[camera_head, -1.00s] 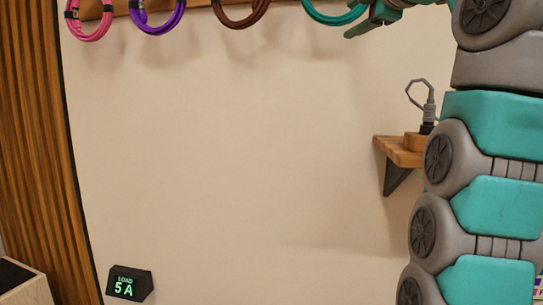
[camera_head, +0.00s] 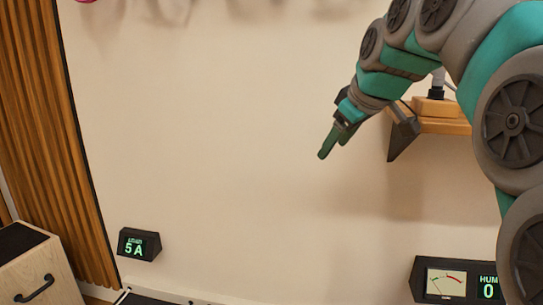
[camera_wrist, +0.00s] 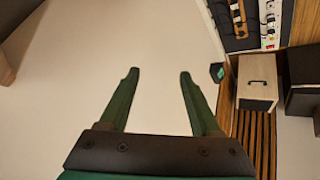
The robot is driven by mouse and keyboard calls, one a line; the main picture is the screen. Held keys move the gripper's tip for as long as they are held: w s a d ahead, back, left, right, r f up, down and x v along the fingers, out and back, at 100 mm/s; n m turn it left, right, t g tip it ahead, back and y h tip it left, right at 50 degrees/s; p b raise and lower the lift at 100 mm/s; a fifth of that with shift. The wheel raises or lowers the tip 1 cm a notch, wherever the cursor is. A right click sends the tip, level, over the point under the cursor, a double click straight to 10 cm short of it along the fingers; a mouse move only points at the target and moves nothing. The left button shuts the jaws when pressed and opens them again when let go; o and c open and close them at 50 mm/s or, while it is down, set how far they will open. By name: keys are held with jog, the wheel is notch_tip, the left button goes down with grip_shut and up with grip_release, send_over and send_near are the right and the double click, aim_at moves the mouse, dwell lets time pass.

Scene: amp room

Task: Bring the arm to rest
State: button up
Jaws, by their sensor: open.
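My gripper (camera_head: 328,145) hangs at the end of my arm in the head view, pointing down and left in front of the bare cream wall. In the wrist view its two green fingers (camera_wrist: 158,85) are spread apart with nothing between them. It touches nothing that I can see. My arm comes in from the upper right and covers part of the shelf behind it.
A small wooden shelf (camera_head: 445,126) with a plug on it is just right of my gripper. A black "5 A" display (camera_head: 139,245) is at lower left, a meter box (camera_head: 445,282) at lower right. A handled wooden cabinet (camera_head: 30,272) stands at left. The middle wall is clear.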

jog(key=s+d+f+m+g+h, duration=0.2)
jog(key=s+f+m+g, duration=0.6)
jog(key=s+f, duration=2.5)
jog(key=shift+s+g+p, duration=0.3)
jog(key=shift+s+g, duration=0.2)
jog(key=shift+s, duration=0.35)
jog(key=shift+d+f, duration=0.1)
